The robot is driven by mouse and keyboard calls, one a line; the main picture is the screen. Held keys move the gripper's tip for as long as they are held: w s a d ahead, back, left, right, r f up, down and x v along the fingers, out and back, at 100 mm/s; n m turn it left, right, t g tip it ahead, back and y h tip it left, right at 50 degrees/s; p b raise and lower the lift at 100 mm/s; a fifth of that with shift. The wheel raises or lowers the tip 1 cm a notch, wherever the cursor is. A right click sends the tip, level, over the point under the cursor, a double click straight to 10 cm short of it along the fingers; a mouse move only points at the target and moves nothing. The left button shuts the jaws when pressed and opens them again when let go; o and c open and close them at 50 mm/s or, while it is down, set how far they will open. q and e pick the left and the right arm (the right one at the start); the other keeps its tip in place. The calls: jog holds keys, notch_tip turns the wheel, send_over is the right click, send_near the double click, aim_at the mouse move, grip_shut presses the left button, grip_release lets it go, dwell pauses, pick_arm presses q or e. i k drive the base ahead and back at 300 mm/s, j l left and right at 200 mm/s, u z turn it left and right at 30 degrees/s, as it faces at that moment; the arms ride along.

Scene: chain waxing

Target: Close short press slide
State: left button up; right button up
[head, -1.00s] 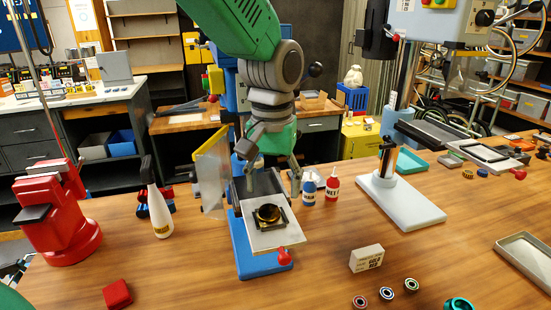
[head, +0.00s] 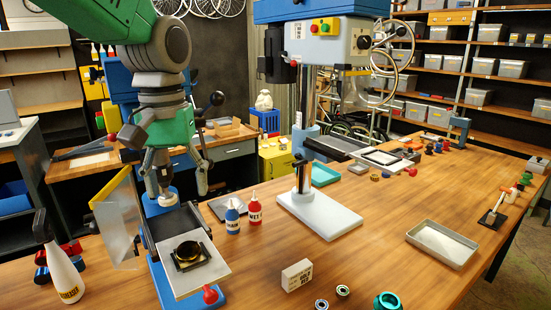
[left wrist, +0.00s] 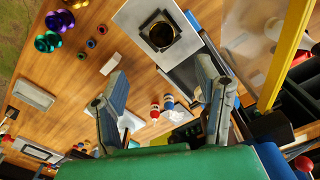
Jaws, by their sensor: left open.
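The short press has a blue base (head: 206,298) at the lower left of the head view. Its slide is a pale plate (head: 217,268) sticking out toward me, with a red knob (head: 210,294) at its front. A black fixture with a dark gold-rimmed ring (head: 189,254) sits on the plate. The plate also shows at the top of the left wrist view (left wrist: 185,45). My left gripper (head: 184,188) is open and empty, pointing down above the rear of the press, behind the ring. Its spread fingers (left wrist: 160,80) show in the wrist view, apart from the plate.
A clear guard panel (head: 118,222) stands left of the press, with a white bottle (head: 62,272) beyond it. A blue bottle (head: 232,218) and red bottle (head: 255,210) stand close on the right. A taller press with a white base (head: 320,215) stands farther right. Open table lies between it and the grey tray (head: 442,243).

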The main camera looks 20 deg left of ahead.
aim_at(185, 280)
jog(key=k+l, duration=0.8)
jog(key=k, duration=0.05)
